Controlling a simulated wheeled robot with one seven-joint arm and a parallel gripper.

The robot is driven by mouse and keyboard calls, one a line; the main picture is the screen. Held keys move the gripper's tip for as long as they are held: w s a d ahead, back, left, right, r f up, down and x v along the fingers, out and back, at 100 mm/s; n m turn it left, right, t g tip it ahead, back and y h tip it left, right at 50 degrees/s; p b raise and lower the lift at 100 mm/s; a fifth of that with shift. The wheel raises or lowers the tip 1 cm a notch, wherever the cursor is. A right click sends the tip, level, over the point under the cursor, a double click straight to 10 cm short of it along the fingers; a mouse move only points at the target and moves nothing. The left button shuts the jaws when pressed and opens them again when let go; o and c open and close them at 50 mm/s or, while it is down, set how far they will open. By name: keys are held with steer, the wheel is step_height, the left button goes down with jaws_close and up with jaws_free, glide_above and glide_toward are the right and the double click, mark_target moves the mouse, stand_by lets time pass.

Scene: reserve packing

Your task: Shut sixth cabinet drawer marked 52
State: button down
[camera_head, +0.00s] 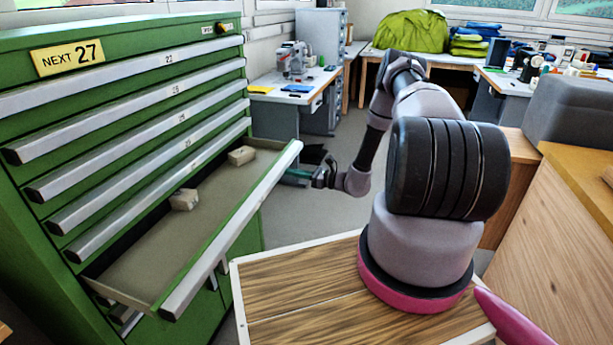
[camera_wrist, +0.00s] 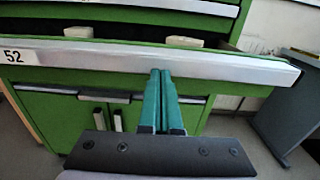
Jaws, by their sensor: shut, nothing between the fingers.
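The drawer marked 52 stands pulled out of the green cabinet; its silver front (camera_head: 232,238) shows in the head view, and the "52" label (camera_wrist: 14,57) shows at the left of that front in the wrist view. Two small pale boxes, one nearer (camera_head: 184,200) and one farther (camera_head: 242,155), lie inside the drawer. My gripper (camera_wrist: 161,74) is shut and empty, its teal fingers pointing at the middle of the drawer front (camera_wrist: 220,67). In the head view my gripper (camera_head: 298,178) is just outside the front, partly hidden behind it. I cannot tell whether the fingertips touch it.
The green cabinet (camera_head: 22,215) has several shut drawers above the open one and a yellow "NEXT 27" sign (camera_head: 68,57). Below the drawer are green doors (camera_wrist: 60,115). A desk with a machine (camera_head: 292,60) stands behind. Grey floor (camera_head: 300,215) is free beside the cabinet.

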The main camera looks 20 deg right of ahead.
mark_target(236, 170)
steer(key=x, duration=2.2)
steer(key=shift+w+a, duration=0.25)
steer(key=shift+a, duration=0.1)
steer(key=shift+w+a+r, duration=0.1)
steer(key=shift+w+a, duration=0.1)
steer(key=shift+a, duration=0.1)
